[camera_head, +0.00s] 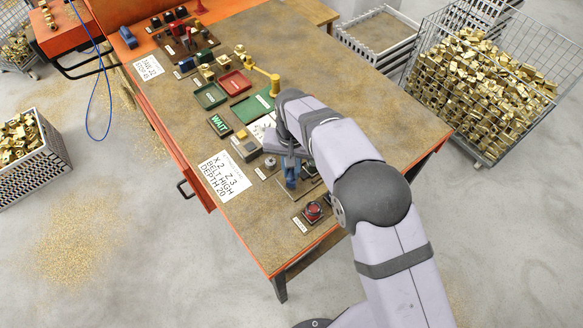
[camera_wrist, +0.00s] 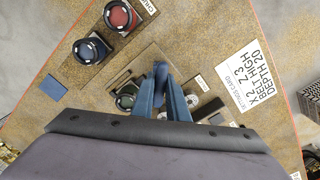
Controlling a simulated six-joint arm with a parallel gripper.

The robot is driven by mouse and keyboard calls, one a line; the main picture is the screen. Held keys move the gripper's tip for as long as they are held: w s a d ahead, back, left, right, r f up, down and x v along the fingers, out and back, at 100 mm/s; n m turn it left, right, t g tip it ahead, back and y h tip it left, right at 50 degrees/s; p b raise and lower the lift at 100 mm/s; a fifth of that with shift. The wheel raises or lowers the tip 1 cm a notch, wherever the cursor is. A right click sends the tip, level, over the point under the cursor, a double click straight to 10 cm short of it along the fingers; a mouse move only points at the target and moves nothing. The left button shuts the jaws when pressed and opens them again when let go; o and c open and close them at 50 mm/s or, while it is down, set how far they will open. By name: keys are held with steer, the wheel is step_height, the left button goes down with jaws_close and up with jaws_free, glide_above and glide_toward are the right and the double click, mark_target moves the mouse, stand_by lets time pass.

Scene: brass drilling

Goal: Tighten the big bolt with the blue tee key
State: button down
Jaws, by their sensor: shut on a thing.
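My gripper (camera_head: 289,162) is low over the front part of the bench, pointing down. It is shut on a blue piece, which I take to be the blue tee key (camera_head: 291,175). Blue also shows in the wrist view as two narrow bars (camera_wrist: 160,80) that meet at the far end; I cannot clearly part key from fingers there. The key stands over or beside a flat brown plate (camera_wrist: 150,62). The big bolt cannot be picked out for certain, and the key's lower end is hidden, so I cannot tell whether they touch.
A red button (camera_head: 312,210) stands near the bench's front right corner. A white settings card (camera_head: 224,177) lies to the left. Green (camera_head: 210,95) and red (camera_head: 234,83) trays lie farther back. A wire basket of brass parts (camera_head: 480,90) stands off the bench's right side.

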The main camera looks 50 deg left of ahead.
stand_by(0.3)
steer(key=shift+m, duration=1.2)
steer(key=shift+m, duration=1.2)
steer(key=shift+n, duration=0.7)
steer(key=shift+r, duration=0.15)
